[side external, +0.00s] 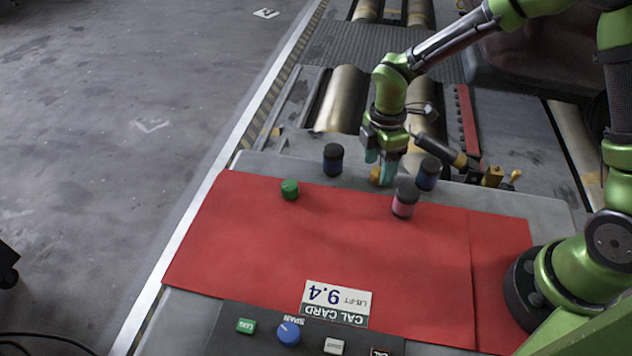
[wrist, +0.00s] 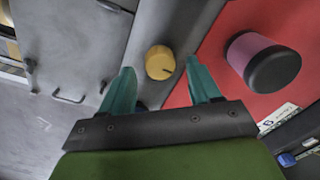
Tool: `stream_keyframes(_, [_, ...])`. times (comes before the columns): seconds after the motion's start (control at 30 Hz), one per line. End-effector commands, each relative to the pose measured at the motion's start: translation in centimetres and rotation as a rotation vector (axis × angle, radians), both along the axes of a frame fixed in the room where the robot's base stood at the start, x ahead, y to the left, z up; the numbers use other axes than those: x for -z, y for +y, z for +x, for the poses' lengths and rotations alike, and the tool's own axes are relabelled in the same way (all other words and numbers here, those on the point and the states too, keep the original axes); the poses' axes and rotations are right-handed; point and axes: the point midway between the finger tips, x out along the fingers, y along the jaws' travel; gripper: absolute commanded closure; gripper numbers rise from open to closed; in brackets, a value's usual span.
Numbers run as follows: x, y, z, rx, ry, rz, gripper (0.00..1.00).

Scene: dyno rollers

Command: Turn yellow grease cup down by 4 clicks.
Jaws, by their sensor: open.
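The yellow grease cup (side external: 375,177) stands on the grey deck just behind the red mat, partly hidden by my gripper in the side view. In the wrist view the cup (wrist: 160,62) is a round yellow knob with a small dark mark on its lower right edge. My gripper (side external: 380,170) points down over the cup with its teal fingers apart. In the wrist view the fingertips (wrist: 161,70) lie to the left and right of the cup, with a visible gap on both sides. Nothing is held.
A pink, black-capped cylinder (side external: 404,200) and a green knob (side external: 289,189) are nearby. A card (side external: 337,303) reading 9.4 LB-FT lies on the red mat (side external: 250,240), beside a panel with a blue knob (side external: 289,333).

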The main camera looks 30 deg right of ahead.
Motion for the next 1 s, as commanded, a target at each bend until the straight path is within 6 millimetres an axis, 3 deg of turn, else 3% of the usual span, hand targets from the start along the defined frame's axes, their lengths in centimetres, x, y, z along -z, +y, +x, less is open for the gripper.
stream_keyframes(0.13, [0.94, -0.01, -0.04, 0.000, 0.000, 0.000, 0.38])
stream_keyframes(0.43, [1.07, -0.02, -0.05, 0.001, 0.000, 0.000, 0.39])
stream_keyframes(0.8, [1.04, -0.01, -0.04, 0.000, 0.000, 0.000, 0.94])
stream_keyframes(1.0, [1.02, -0.01, -0.03, 0.016, -0.001, -0.001, 0.94])
